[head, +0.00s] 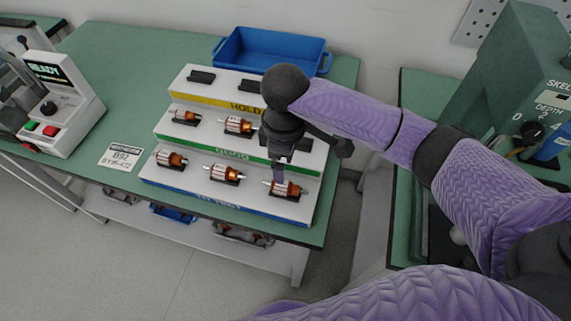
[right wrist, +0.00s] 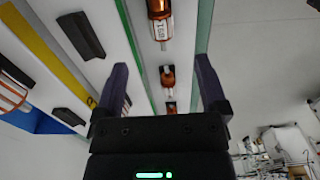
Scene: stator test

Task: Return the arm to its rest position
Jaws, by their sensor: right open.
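My right arm reaches in from the right in the head view. Its right gripper (head: 281,174) points down over the right end of the stepped rack (head: 160,129). In the right wrist view the right gripper (right wrist: 163,72) has its two fingers well apart, with nothing held between them. A copper-wound rotor (head: 287,188) lies on the front step, just below the gripper; whether they touch cannot be told. Two more rotors (head: 224,173) (head: 172,160) lie on that step. Two rotors (head: 238,125) (head: 186,115) show on the middle step; its right end is hidden by my gripper. My left gripper is out of view.
A blue bin (head: 268,50) stands behind the rack. The READY test machine (head: 60,105) stands on the green table (head: 130,55) at the left. The back HOLD step shows empty black cradles (head: 202,77). A green machine (head: 515,85) stands at the right, beyond a gap.

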